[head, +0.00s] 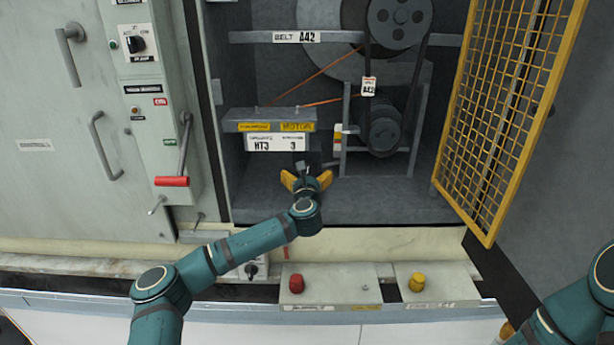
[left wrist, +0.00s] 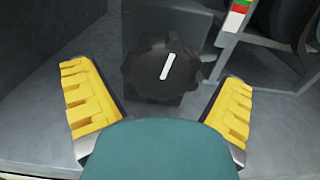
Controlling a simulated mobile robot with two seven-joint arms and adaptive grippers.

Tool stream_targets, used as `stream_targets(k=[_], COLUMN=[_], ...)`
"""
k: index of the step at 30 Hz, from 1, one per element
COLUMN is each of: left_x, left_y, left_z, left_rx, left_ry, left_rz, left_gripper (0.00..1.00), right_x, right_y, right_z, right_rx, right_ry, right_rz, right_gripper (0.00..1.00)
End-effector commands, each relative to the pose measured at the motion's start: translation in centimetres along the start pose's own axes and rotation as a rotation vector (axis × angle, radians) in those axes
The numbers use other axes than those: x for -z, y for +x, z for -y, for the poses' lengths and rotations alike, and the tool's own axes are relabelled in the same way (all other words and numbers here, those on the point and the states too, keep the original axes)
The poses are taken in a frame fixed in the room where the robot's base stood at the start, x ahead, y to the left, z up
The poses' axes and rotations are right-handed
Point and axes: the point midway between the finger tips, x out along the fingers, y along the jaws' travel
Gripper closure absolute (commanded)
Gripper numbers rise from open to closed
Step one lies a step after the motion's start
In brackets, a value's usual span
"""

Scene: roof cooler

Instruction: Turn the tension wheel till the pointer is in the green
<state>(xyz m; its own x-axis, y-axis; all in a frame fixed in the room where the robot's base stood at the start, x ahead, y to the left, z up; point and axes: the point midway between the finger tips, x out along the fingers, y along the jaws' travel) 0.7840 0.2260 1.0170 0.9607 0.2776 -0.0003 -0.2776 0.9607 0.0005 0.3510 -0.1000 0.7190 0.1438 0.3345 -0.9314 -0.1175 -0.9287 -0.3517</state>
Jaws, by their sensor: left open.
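The tension wheel (left wrist: 178,75) is a dark lobed knob with a white bar mark, seen in the left wrist view. The bar leans slightly right of upright. My left gripper (head: 307,180) is open, its yellow fingers spread to either side of the wheel and apart from it in the left wrist view (left wrist: 160,95). In the head view the gripper largely hides the wheel. A coloured scale (head: 338,137) with red, white and green shows on the frame by the motor; it also shows in the left wrist view (left wrist: 237,14). I cannot make out the pointer.
The yellow mesh guard (head: 505,110) stands open on the right. The belt and pulleys (head: 380,130) are behind. A motor plate (head: 270,122) overhangs at left. A red-handled lever (head: 172,181) is further left.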

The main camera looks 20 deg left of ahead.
Motion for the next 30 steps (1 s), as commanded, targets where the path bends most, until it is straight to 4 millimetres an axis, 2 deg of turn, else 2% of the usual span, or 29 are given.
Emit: stream_targets(k=[7,13,14,23,30], left_x=[-0.02,-0.01,-0.01,-0.07,-0.20], left_y=[0.04,0.03,0.03,0.03,0.03], left_z=[0.04,0.03,0.03,0.00,-0.02], left_rx=[0.001,0.001,0.001,0.000,0.000], left_ry=[0.000,0.000,0.000,0.021,0.135], left_rz=[0.000,0.000,0.000,0.000,0.001], left_gripper=[0.03,0.73,0.76,0.76,0.76], right_x=[0.01,0.01,0.00,0.00,-0.04], right_y=[0.00,0.00,0.00,-0.10,-0.51], right_z=[0.00,0.00,0.00,0.04,0.19], right_rx=[0.000,0.000,0.000,0.000,0.000], right_ry=[0.000,0.000,0.000,0.000,0.000], right_rz=[0.000,0.000,0.000,0.000,0.002], right_gripper=[0.53,0.53,0.53,0.53,0.53])
